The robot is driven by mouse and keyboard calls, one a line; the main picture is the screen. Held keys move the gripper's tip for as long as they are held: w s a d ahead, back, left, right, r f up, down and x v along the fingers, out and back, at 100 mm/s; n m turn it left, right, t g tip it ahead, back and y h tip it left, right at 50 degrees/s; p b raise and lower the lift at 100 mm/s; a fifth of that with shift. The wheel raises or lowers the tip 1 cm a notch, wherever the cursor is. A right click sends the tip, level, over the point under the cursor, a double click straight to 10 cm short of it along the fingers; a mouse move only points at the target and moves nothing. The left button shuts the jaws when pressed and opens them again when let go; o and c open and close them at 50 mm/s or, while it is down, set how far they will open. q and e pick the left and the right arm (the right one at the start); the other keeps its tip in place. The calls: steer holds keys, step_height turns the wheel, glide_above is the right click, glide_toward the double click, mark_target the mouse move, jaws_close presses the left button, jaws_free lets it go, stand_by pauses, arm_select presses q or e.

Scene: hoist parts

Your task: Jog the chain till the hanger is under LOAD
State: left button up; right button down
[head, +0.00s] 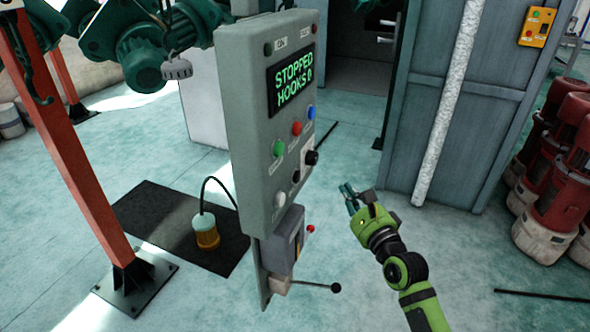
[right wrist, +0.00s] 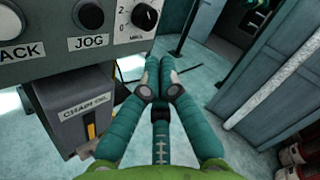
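A grey control panel (head: 240,130) stands in the middle of the head view. Its screen (head: 293,82) reads STOPPED and HOOKS 0. The black JOG button (head: 296,176) also shows above its label in the right wrist view (right wrist: 88,15). My right gripper (head: 346,190) is right of the panel, apart from it. In the right wrist view its fingertips (right wrist: 159,62) meet with nothing between them, below and right of the JOG button. A dark green hook (head: 38,97) hangs at the upper left; I cannot tell whether it is the hanger. No LOAD sign is readable. My left gripper is out of view.
Beside JOG are a black knob (head: 311,157) and a white ACK button (head: 280,200). Below hangs a CHAIN OIL box (right wrist: 85,118). A lever (head: 318,286) sticks out low on the right. A red post (head: 75,150) stands left. Red machines (head: 555,170) stand far right.

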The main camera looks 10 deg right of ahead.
mark_target(297, 177)
steer(key=w+a, duration=0.4)
steer(key=a, duration=0.3)
steer(key=shift+w+a, duration=0.15)
steer(key=shift+w, duration=0.15)
stand_by(0.3)
stand_by(1.4)
steer(key=shift+w+a, duration=0.25)
steer(key=shift+a, duration=0.1)
